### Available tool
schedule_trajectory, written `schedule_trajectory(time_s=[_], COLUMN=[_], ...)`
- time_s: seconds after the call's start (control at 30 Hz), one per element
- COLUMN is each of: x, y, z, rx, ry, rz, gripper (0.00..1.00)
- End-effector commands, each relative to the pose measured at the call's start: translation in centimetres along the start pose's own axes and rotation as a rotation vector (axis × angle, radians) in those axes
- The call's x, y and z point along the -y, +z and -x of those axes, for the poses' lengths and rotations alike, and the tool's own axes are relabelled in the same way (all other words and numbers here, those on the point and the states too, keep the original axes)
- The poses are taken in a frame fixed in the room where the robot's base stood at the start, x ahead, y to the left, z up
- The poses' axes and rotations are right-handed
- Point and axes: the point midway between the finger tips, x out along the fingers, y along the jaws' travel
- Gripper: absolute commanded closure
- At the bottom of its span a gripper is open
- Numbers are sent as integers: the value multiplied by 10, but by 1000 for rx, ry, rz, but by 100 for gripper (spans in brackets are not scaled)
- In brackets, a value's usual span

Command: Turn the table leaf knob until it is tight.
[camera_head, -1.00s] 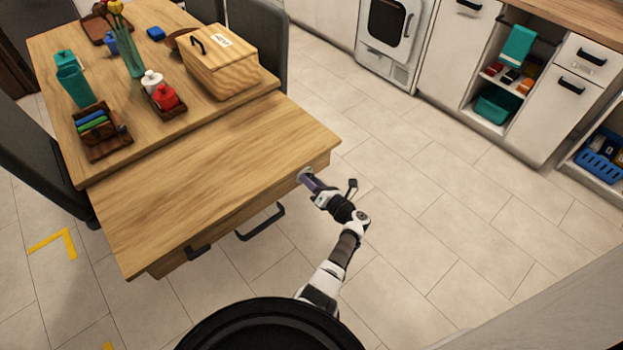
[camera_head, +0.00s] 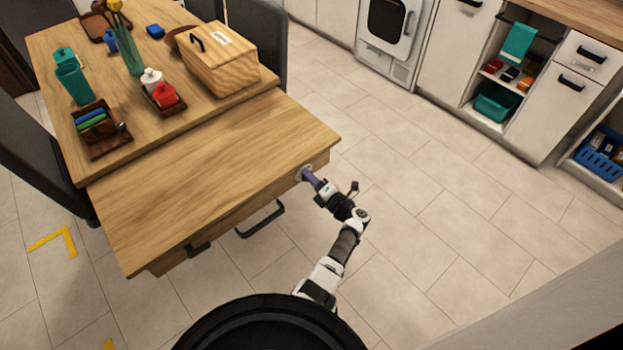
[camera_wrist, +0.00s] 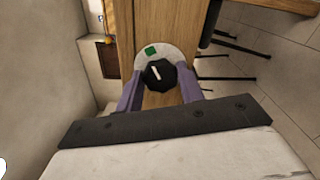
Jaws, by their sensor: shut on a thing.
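The table leaf knob (camera_wrist: 160,74) is black and faceted, with a white line on its face. It sits on a pale round plate (camera_wrist: 146,56) with a green mark, on the side of the wooden table leaf (camera_head: 215,185). The white line points away from the green mark's centre, at a slight tilt. My gripper (camera_wrist: 160,95) has its purple fingers on either side of the knob and is shut on it. In the head view my gripper (camera_head: 309,177) meets the leaf's right edge and hides the knob.
A wooden box (camera_head: 220,65), a red-and-white bottle tray (camera_head: 166,103) and a teal cup (camera_head: 75,85) stand on the table. A black handle (camera_head: 262,220) sticks out below the leaf. The floor right of the table is clear.

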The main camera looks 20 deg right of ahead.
Motion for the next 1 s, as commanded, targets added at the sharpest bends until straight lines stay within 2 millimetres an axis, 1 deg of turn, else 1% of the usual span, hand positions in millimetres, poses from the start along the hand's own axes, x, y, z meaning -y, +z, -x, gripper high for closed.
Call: schedule_trajectory(time_s=[0.33, 0.37, 0.5, 0.83, 0.93, 1.0], x=[0, 0, 0, 1, 2, 2], y=[-1, -1, -1, 0, -1, -1], z=[0, 0, 0, 3, 12, 23], rx=[-1, -1, -1, 0, 0, 0], ry=[0, 0, 0, 0, -1, -1], rz=[-4, -4, -3, -2, -2, -1], gripper=[85, 59, 41, 41, 41, 41])
